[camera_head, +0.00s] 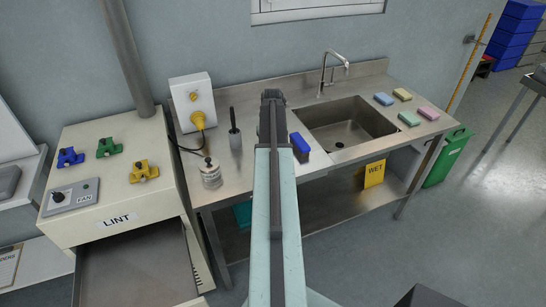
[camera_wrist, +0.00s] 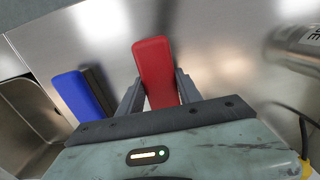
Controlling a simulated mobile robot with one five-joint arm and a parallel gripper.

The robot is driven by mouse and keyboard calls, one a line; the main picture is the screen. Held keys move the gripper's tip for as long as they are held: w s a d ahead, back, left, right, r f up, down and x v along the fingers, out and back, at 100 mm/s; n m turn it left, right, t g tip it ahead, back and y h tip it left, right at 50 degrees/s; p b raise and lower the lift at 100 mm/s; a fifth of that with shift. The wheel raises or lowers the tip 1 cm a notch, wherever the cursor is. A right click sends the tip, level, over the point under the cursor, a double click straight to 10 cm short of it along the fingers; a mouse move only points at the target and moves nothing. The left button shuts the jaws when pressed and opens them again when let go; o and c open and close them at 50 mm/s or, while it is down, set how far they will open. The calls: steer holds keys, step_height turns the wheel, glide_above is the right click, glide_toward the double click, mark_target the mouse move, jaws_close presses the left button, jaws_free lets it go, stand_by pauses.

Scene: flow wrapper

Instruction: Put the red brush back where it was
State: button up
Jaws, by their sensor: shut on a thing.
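The red brush (camera_wrist: 155,65) shows in the wrist view between the two fingers of my gripper (camera_wrist: 160,90). My gripper is shut on it, and its red block points away from the wrist. The steel counter is behind it in that view; I cannot tell whether the brush touches it. In the head view my arm hides the red brush and most of my gripper (camera_head: 271,98), which is over the counter left of the sink. A blue brush (camera_head: 300,147) lies on the counter between my arm and the sink; it also shows in the wrist view (camera_wrist: 77,95), left of the red one.
The sink (camera_head: 348,122) is right of the blue brush. Several sponges (camera_head: 409,118) lie right of it. A metal canister (camera_head: 211,175), a dark-handled tool in a holder (camera_head: 234,138) and a socket box (camera_head: 193,103) stand left of my arm. Bare counter lies around the canister.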

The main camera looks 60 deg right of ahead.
steer(key=shift+f, duration=0.3)
steer(key=o, duration=1.2)
steer(key=shift+r, duration=0.2)
step_height(320, 180, up, 12)
steer(key=p, duration=1.2)
steer(key=shift+p, duration=0.3)
